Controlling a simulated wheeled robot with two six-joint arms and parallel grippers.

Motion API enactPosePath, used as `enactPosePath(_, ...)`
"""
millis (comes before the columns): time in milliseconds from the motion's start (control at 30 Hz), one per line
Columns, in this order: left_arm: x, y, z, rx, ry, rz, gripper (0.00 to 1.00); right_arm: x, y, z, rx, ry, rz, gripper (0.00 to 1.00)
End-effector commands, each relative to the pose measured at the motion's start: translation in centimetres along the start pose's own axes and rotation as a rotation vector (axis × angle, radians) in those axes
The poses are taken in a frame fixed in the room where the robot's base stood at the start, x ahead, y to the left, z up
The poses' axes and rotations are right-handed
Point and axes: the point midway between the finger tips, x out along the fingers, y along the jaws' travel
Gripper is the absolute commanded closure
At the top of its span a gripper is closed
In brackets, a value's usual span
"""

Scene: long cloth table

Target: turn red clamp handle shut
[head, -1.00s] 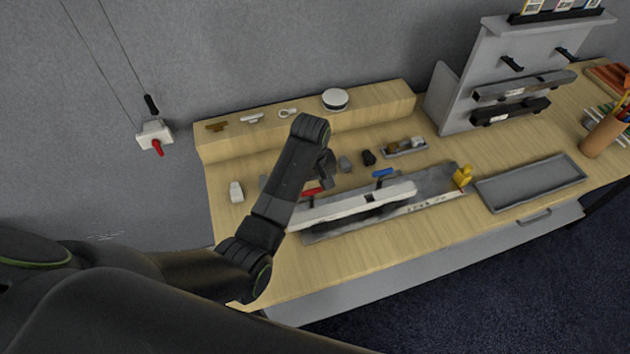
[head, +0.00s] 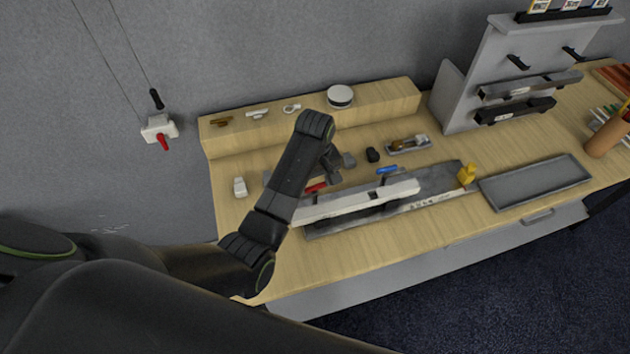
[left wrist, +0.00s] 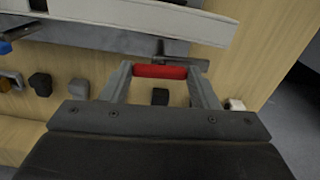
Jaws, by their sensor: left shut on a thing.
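The red clamp handle (head: 316,188) is partly hidden by my left arm in the head view. In the left wrist view the red handle (left wrist: 160,71) lies crosswise between the two fingertips. My left gripper (head: 329,168) is at the handle, over the near-left part of the workbench. In the left wrist view the left gripper (left wrist: 158,76) is shut on the red handle, with a finger at each end of it. A grey metal part of the clamp (left wrist: 178,60) shows just beyond the handle. My right gripper is not in view.
A long white bar (head: 360,200) lies on a grey plate beside the clamp. A blue handle (head: 387,170) and a yellow piece (head: 467,174) stand further right. Small dark blocks (head: 373,155) sit behind. A grey tray (head: 535,182) lies at the right.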

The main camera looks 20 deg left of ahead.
Motion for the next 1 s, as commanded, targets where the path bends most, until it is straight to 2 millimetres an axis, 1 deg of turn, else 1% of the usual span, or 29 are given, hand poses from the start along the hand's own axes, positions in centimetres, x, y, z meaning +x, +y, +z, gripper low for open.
enactPosePath(367, -0.05, -0.01, -0.14, -0.318, 0.004, 0.001, 0.68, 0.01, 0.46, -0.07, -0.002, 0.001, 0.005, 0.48)
enactPosePath(1000, -0.08, -0.03, -0.18, -0.927, 0.005, 0.002, 0.68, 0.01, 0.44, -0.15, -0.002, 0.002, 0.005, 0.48)
